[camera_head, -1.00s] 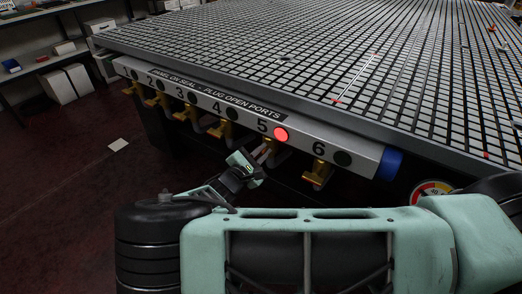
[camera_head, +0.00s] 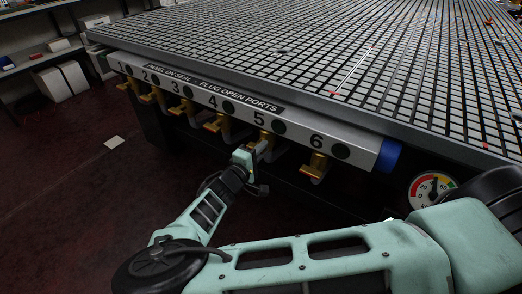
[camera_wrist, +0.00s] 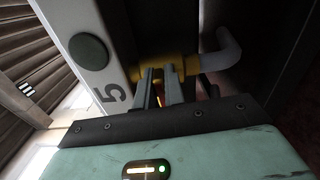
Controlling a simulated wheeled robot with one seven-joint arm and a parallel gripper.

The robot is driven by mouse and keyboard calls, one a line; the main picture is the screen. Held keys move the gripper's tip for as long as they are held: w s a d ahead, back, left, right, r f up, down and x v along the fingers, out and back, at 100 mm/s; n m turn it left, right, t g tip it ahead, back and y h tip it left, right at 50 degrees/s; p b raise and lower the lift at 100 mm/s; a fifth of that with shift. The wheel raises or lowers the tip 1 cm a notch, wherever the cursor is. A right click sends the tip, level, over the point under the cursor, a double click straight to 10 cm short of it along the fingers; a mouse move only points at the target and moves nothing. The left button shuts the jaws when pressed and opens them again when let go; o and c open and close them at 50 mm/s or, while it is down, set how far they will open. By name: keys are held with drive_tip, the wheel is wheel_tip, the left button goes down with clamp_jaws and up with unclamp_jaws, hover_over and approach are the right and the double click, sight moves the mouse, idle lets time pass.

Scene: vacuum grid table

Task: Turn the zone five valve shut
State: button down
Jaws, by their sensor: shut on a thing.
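The brass zone five valve (camera_head: 260,137) sits under the label 5 on the grey rail along the table's front edge. It also shows in the wrist view (camera_wrist: 177,66), in front of a grey bent pipe. My gripper (camera_head: 258,150) reaches it from below and in front. In the wrist view my gripper's two fingers (camera_wrist: 160,84) are closed around the valve's handle, which they mostly hide. The zone five indicator (camera_head: 279,127) is dark green and unlit.
The zone six valve (camera_head: 316,166) hangs just right of my gripper, and the zone four valve (camera_head: 217,122) to the left. A pressure gauge (camera_head: 432,190) and a blue end cap (camera_head: 390,155) are at the right. Open floor (camera_head: 90,200) lies to the left.

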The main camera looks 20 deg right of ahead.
drive_tip(key=shift+f+m, duration=0.15)
drive_tip(key=shift+m, duration=0.25)
drive_tip(key=c, duration=1.5)
unclamp_jaws()
drive_tip(key=v, duration=1.7)
drive_tip(key=shift+s+a+b, duration=0.15)
drive_tip(key=shift+s+b, duration=0.05)
drive_tip(key=shift+b, duration=0.2)
